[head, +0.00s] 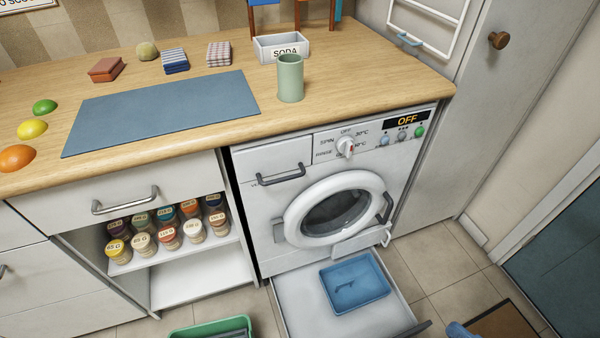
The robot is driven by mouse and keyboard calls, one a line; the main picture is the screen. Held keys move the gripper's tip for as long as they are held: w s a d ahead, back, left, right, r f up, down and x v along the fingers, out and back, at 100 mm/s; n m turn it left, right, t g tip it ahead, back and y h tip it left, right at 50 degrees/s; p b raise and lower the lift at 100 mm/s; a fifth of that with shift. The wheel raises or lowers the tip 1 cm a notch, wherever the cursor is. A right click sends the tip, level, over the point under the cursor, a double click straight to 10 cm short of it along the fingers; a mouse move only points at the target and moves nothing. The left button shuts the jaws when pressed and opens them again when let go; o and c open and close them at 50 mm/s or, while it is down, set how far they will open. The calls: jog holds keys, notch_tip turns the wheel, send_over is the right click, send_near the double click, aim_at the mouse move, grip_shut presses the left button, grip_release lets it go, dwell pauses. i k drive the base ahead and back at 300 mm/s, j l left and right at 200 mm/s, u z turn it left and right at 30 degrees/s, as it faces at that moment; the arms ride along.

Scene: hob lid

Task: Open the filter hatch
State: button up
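The white washing machine (290,235) stands under the wooden worktop, its round door (336,208) closed. A pale grey flap, which looks like the filter hatch (360,243), sits at the machine's lower right, below the round door. A small light handle or tab (386,237) shows at its right end. I cannot tell clearly whether the hatch is shut or ajar. My gripper is not in view.
Below the machine, a drawer (300,297) is pulled out with a blue tray (355,283) in it. A green bin (212,328) stands at the bottom edge. Tiled floor is free right of the drawer, before a brown mat (505,322).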

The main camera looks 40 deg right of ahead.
aim_at(377, 234)
jog(key=k+j+z, duration=0.25)
jog(key=k, duration=0.55)
jog(key=k+z, duration=0.25)
jog(key=k, duration=0.55)
jog(key=i+j+z, duration=0.4)
jog(key=i, duration=0.4)
jog(key=i+j+z, duration=0.35)
jog(key=i+j, duration=0.3)
jog(key=i, duration=0.1)
